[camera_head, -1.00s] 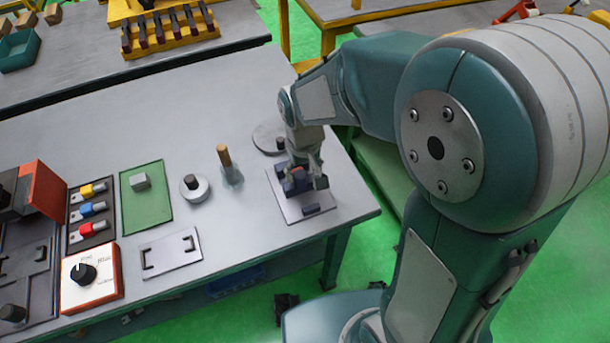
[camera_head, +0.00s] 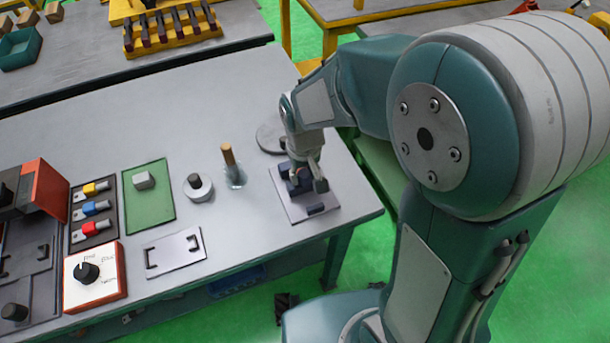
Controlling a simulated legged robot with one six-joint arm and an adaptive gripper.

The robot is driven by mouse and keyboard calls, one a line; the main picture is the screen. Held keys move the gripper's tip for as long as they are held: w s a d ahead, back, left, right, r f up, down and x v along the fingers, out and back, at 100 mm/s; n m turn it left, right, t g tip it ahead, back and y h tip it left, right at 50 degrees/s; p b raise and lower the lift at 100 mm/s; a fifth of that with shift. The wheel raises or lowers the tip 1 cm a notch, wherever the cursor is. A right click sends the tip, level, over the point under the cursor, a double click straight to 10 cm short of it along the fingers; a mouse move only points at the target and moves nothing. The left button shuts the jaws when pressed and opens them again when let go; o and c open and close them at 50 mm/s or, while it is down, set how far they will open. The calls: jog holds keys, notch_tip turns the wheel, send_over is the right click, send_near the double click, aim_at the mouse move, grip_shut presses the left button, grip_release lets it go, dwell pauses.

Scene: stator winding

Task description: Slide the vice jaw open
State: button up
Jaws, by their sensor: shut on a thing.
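The vice stands near the right front corner of the grey bench, on a flat grey plate (camera_head: 290,208). A small dark blue block (camera_head: 316,209), one of its jaws, sits at the plate's front edge. Another dark blue jaw (camera_head: 296,187) is farther back on the plate, with a visible gap between the two. My gripper (camera_head: 305,180) points down over the plate and is shut on this rear jaw. The gripper hides much of that jaw, and the exact finger contact is too small to see.
A round grey disc (camera_head: 271,139) lies just behind the vice. A wooden-handled brush (camera_head: 229,163) in a clear cup and a round grey piece with a black knob (camera_head: 197,188) stand to the left. The bench's right edge is close by.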

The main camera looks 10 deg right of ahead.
jog(key=shift+s, duration=0.15)
jog(key=shift+s+d, duration=0.15)
jog(key=shift+s, duration=0.4)
jog(key=shift+s+d, duration=0.15)
jog(key=shift+s, duration=0.35)
jog(key=o, duration=0.8)
notch_tip(320, 180, up, 6)
dwell(0.4)
